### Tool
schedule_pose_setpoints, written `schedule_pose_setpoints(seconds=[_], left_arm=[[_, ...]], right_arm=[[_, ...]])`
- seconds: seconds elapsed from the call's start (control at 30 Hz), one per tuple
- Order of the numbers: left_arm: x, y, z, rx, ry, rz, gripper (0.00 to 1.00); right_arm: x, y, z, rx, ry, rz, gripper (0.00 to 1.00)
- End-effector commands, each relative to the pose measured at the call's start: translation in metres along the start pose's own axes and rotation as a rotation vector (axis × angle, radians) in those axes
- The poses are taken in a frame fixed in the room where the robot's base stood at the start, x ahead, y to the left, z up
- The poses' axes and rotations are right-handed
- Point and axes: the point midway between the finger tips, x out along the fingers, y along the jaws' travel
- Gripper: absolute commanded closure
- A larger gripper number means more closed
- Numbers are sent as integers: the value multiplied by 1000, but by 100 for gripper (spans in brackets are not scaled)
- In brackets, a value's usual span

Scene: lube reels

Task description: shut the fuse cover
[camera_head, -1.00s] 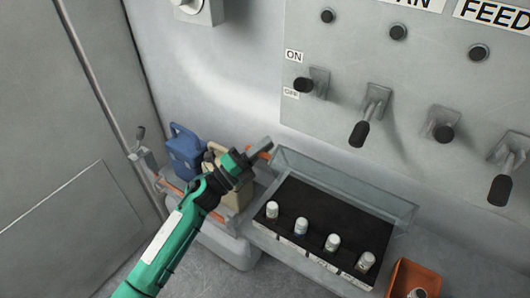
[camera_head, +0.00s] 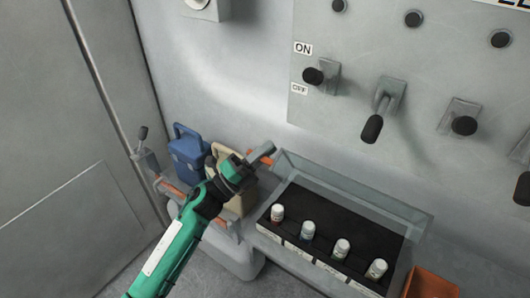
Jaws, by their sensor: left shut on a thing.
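The fuse box (camera_head: 330,227) is a dark tray with a row of several white-capped fuses (camera_head: 308,229) along its front. Its clear fuse cover (camera_head: 372,199) stands open, raised along the back edge against the wall side. My left gripper (camera_head: 263,152) is at the cover's upper left corner and is shut on it, though the contact is small and partly hidden. An orange piece shows right beside the fingers. My right gripper is not in view.
A blue container (camera_head: 187,152) and a beige container (camera_head: 237,195) stand left of the box, beside and behind my left arm. An orange bin (camera_head: 432,284) is at the lower right. Levers (camera_head: 373,125) stick out from the wall panel above.

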Motion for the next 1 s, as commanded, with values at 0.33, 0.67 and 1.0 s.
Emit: schedule_pose_setpoints(seconds=[0.33, 0.67, 1.0], left_arm=[[0, 1, 0, -1, 0, 1, 82], [0, 0, 0, 0, 0, 0, 64], [-40, 4, -1, -1, -1, 4, 64]], right_arm=[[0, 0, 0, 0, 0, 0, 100], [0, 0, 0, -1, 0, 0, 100], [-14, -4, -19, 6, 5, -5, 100]])
